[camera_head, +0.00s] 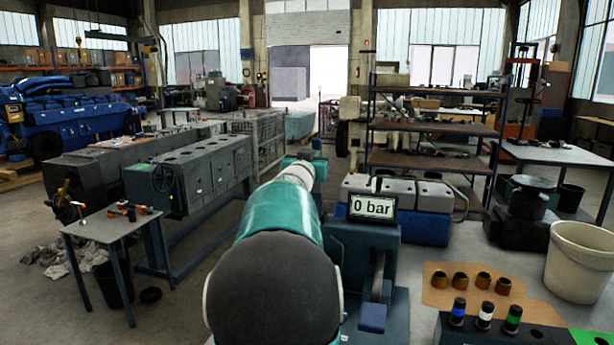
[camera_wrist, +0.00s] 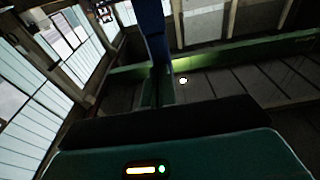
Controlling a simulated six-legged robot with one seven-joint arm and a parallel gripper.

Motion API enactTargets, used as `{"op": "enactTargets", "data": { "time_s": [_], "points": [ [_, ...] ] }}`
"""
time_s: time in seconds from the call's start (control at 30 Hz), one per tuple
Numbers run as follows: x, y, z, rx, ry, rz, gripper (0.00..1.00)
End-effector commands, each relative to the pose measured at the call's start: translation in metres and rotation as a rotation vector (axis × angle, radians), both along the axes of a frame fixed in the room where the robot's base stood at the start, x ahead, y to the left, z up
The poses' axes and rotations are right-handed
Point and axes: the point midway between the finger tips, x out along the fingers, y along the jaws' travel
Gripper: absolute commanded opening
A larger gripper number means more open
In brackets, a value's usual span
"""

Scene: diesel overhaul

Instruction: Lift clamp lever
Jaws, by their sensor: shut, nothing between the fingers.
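A test stand with a "0 bar" display (camera_head: 372,207) stands just right of my arm in the head view. A grey upright arm with a blue pad (camera_head: 372,318) at its foot shows on the stand's front; it may be the clamp lever, but I cannot tell for sure. My arm reaches forward in the head view and hides part of the stand; its fingertips cannot be made out there. In the wrist view my gripper (camera_wrist: 156,92) is shut and empty. A dark blue bar (camera_wrist: 152,30) rises just beyond it; I cannot tell what it is or whether they touch.
Three capped cylinders, including a white one (camera_head: 485,314), and several brown bushings (camera_head: 481,281) are at the lower right. A white bucket (camera_head: 580,262) stands at the right. A small table (camera_head: 112,228) and grey engine blocks (camera_head: 190,175) are on the left.

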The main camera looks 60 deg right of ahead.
Motion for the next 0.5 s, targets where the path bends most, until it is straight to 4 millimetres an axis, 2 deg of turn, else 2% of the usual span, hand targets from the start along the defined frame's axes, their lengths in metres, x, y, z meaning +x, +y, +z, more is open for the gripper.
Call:
{"op": "enactTargets", "data": {
  "time_s": [0.2,0.5],
  "points": [
    [0.004,-0.022,0.004,-0.001,0.001,0.0,0.0],
    [0.005,-0.033,0.005,-0.001,0.0,0.0,0.0]
  ]
}}
